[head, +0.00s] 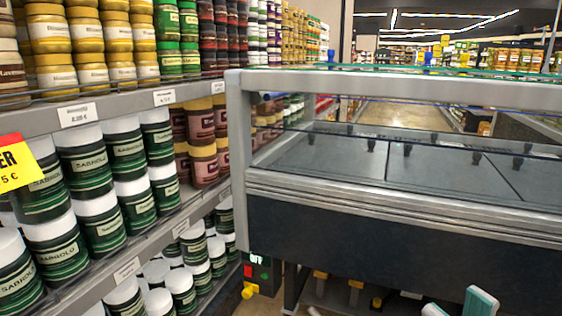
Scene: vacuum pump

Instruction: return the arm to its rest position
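Two pale fingertips with teal edges, which look like my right gripper (457,302), show at the bottom edge, right of centre. They stand apart with nothing visible between them. The rest of that gripper and its arm are below the frame. My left gripper is not in view. A small dark control panel (257,270) reading "OFF", with a red and a green button, sits low at the cabinet's left end. A yellow knob (249,290) is just below it.
A grey-framed glass cabinet (400,215) fills the right side, close in front. Shelves (110,103) packed with jars run along the left. Yellow-topped fittings (355,283) show under the cabinet. An open aisle (405,115) lies beyond it.

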